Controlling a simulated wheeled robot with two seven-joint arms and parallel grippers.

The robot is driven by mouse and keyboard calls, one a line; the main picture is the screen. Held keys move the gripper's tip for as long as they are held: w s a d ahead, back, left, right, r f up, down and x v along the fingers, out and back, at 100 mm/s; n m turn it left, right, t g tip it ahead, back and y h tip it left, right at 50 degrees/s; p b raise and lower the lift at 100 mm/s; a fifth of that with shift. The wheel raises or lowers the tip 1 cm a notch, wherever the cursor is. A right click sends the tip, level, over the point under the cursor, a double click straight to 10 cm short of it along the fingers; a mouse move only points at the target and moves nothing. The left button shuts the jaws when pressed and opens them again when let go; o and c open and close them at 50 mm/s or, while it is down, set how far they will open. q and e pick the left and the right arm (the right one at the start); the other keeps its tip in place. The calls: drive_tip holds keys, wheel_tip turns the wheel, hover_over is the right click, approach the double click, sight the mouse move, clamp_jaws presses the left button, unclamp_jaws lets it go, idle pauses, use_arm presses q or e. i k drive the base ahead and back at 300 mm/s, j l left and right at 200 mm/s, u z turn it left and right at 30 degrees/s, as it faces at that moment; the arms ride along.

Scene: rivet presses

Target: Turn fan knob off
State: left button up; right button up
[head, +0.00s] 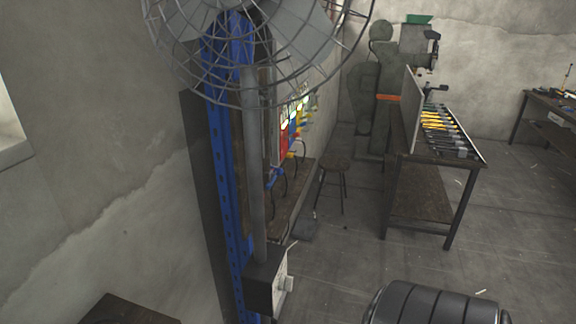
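The fan (262,45) hangs at the top of the view, its wire cage cut off by the upper edge. A grey pole (254,170) runs down from it to a dark control box (264,284). The box has a pale front face, seen at a steep angle and turned to the right. A small light knob (287,284) sticks out from that face; its setting is too small to read. Neither of my grippers shows in this view.
A blue perforated post (226,190) stands behind the pole. A workbench (420,180) with tools and a stool (333,170) are farther back. A dark ribbed rounded object (435,304) fills the bottom right edge. The floor right of the box is mostly clear.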

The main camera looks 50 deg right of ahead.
sight(286, 282)
drive_tip(key=l+z, duration=0.15)
drive_tip(key=z, duration=1.2)
drive_tip(key=i+l+u, duration=0.1)
drive_tip(key=l+u, duration=1.2)
drive_tip(key=j, duration=0.1)
